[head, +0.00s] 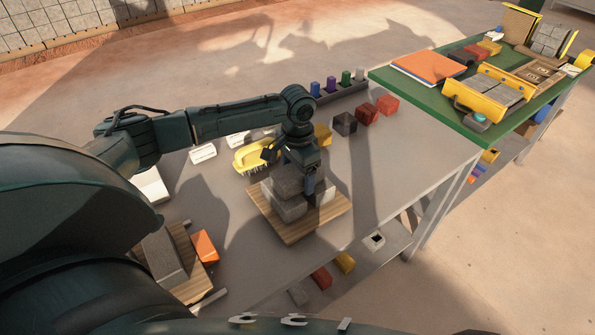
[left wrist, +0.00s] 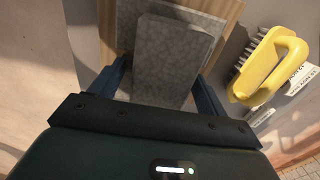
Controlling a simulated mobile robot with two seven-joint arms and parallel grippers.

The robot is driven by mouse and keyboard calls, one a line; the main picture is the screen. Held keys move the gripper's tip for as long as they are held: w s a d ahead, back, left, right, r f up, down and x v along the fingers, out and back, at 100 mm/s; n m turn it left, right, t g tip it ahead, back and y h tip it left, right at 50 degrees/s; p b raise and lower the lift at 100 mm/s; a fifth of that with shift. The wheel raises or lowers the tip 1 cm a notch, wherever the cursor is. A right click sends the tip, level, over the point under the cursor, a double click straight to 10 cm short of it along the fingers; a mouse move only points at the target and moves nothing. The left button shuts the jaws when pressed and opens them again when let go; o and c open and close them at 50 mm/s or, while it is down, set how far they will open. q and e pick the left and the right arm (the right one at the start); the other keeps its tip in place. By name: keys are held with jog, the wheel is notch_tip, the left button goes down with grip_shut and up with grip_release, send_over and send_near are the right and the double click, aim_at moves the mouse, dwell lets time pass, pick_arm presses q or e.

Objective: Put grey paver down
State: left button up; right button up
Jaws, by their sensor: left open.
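Grey pavers (head: 287,207) are stacked on a wooden board (head: 318,223) on the grey table in the head view. My left gripper (head: 303,178) is down at the top of this stack. In the left wrist view a grey paver (left wrist: 172,55) lies between the two dark blue fingers of my left gripper (left wrist: 158,92), which are open on either side of it. Another grey surface lies beneath it, over the board. The arm hides part of the stack in the head view. My right gripper is out of view.
A yellow-handled brush (head: 252,155) lies close behind the stack and also shows in the left wrist view (left wrist: 270,65). Dark and red blocks (head: 366,113) stand behind to the right. An orange block (head: 205,247) and another board with a paver (head: 163,255) are front left.

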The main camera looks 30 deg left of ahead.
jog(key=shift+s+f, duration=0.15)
pick_arm(q)
jog(key=shift+r, duration=0.35)
notch_tip(320, 180, up, 12)
jog(key=shift+b, duration=0.4)
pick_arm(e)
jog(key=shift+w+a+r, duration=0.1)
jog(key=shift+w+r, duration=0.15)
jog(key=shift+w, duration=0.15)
pick_arm(q)
jog(key=shift+r, duration=0.1)
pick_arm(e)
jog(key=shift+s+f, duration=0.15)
